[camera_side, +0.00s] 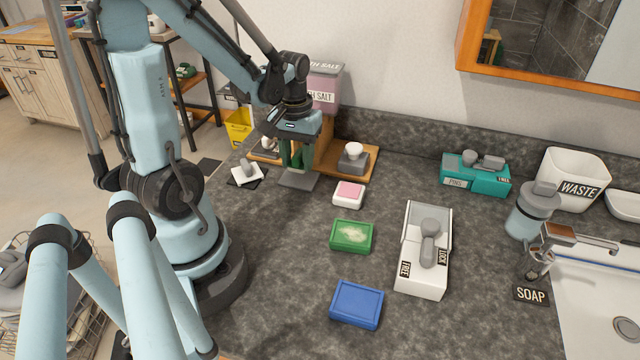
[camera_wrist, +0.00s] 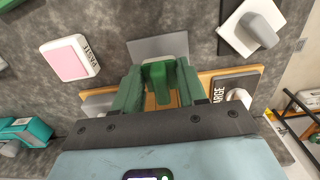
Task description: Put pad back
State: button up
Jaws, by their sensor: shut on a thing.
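My gripper (camera_side: 297,166) is at the back left of the counter, pointing down, with its green fingers closed in. In the wrist view, the fingers (camera_wrist: 158,88) flank a green handle-like piece. A flat grey square pad (camera_side: 298,181) is right at the fingertips; it also shows in the wrist view (camera_wrist: 160,46). The grip itself is mostly hidden, and I cannot tell whether the pad touches the counter. A white pad with a grey handle (camera_side: 246,175) sits turned on a dark square left of my gripper; it also shows in the wrist view (camera_wrist: 247,31).
A wooden stand (camera_side: 362,163) with knobbed pieces is close behind my gripper. A pink-topped white block (camera_side: 348,195), a green block (camera_side: 352,236) and a blue block (camera_side: 357,304) line the counter. A white FREE/LOCK fixture (camera_side: 420,277) is right. Bare counter separates them.

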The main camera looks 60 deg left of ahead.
aim_at(297, 154)
jog(key=shift+f, duration=1.15)
jog(key=shift+f, duration=0.15)
jog(key=o, duration=1.1)
notch_tip(297, 154, up, 12)
jog(key=shift+r, duration=0.1)
jog(key=w+d+m+t, duration=0.4)
jog(key=d+m+t, duration=0.3)
jog(key=d, duration=0.8)
jog(key=shift+r+m, duration=0.3)
jog(key=shift+m, duration=0.7)
